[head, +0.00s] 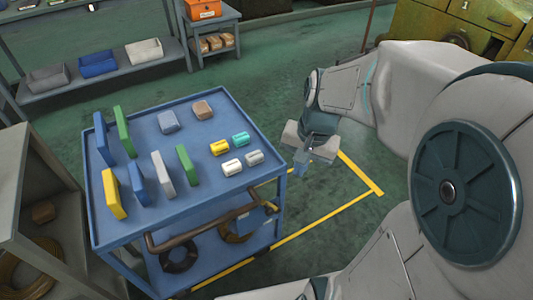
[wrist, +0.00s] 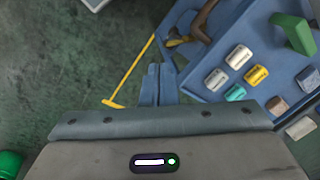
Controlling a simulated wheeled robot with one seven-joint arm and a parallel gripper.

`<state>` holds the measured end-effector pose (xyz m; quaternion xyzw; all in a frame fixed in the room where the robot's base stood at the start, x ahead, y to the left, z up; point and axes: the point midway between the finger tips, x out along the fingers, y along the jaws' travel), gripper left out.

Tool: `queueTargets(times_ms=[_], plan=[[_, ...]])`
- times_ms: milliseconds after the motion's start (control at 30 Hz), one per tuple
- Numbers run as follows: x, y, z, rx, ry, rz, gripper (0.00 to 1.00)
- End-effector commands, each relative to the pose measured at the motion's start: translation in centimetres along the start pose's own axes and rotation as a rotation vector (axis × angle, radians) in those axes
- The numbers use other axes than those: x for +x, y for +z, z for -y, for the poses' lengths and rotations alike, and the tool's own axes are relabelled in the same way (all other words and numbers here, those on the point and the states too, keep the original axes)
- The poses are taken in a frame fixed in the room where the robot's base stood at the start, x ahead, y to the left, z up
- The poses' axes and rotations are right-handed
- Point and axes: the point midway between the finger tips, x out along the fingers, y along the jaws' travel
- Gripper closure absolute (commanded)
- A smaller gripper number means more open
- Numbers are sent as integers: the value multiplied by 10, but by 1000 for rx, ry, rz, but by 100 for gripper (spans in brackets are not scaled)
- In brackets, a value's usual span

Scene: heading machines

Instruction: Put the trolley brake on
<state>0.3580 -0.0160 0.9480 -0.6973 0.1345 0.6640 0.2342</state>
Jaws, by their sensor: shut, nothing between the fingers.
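The blue trolley (head: 205,205) stands left of centre in the head view. Several coloured blocks and small cylinders are on its top. A brown bar handle (head: 200,231) runs along its near edge. Part of the trolley top (wrist: 255,20) and the handle (wrist: 203,18) also show at the upper right in the wrist view.
Dark coils (head: 180,259) lie under the trolley top. A grey shelf (head: 35,190) stands close on the left. A wall shelf with bins (head: 98,64) is behind.

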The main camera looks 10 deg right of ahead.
Motion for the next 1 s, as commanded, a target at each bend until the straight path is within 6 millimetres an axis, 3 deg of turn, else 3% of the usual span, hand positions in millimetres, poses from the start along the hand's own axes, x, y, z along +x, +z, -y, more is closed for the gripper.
queueTargets(times_ms=[33, 100, 300, 433, 633, 1000], plan=[[26, -13, -3, 89, -6, 38, 100], [48, -29, -6, 217, -20, 83, 100], [110, -71, -17, 557, -49, 202, 100], [140, -90, -24, 717, -60, 260, 100], [160, -103, -30, 834, -68, 299, 100], [162, -104, -30, 845, -68, 303, 100]])
